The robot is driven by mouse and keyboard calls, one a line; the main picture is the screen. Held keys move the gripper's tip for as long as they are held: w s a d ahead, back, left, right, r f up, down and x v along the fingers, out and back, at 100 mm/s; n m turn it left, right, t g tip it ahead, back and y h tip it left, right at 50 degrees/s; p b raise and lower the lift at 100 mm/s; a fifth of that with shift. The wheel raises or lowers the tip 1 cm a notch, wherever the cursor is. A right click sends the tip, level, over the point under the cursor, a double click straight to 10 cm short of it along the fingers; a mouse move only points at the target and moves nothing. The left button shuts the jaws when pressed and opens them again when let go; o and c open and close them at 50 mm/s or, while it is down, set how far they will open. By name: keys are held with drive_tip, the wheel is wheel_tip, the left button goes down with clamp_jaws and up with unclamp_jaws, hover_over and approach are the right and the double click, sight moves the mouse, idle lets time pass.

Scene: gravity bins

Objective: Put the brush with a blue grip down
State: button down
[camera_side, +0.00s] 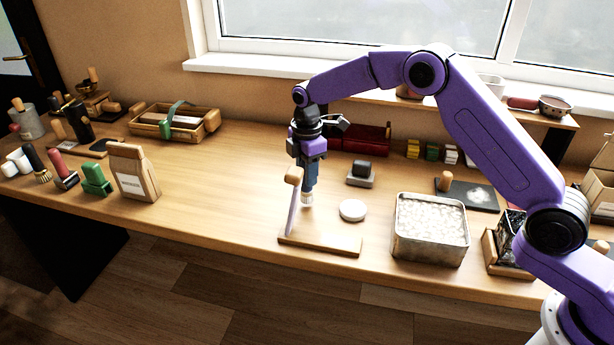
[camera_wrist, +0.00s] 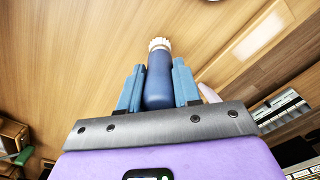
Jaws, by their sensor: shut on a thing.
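My gripper (camera_side: 309,166) is shut on the brush with a blue grip (camera_side: 308,188) and holds it upright, bristles down, over the table near a wooden board. The pale bristles (camera_side: 307,199) are low, close to the tabletop; I cannot tell whether they touch it. In the wrist view the blue grip (camera_wrist: 159,82) sits between the two blue fingers of my gripper (camera_wrist: 158,85), with the cream bristle tip beyond it.
A wooden base (camera_side: 320,245) with an upright post stands just in front of the brush. A white round disc (camera_side: 352,210) and a metal tin of white pieces (camera_side: 431,228) are to the right. The table (camera_side: 225,190) to the left is clear up to a paper bag (camera_side: 133,172).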

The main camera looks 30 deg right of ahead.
drive_tip(key=shift+f, duration=0.75)
drive_tip(key=shift+f, duration=0.2)
drive_tip(key=c, duration=0.8)
unclamp_jaws()
drive_tip(key=shift+r, duration=0.15)
wheel_tip(320, 180, up, 11)
drive_tip(key=shift+f, duration=0.2)
drive_tip(key=shift+r, duration=0.75)
drive_tip(key=shift+s, duration=0.1)
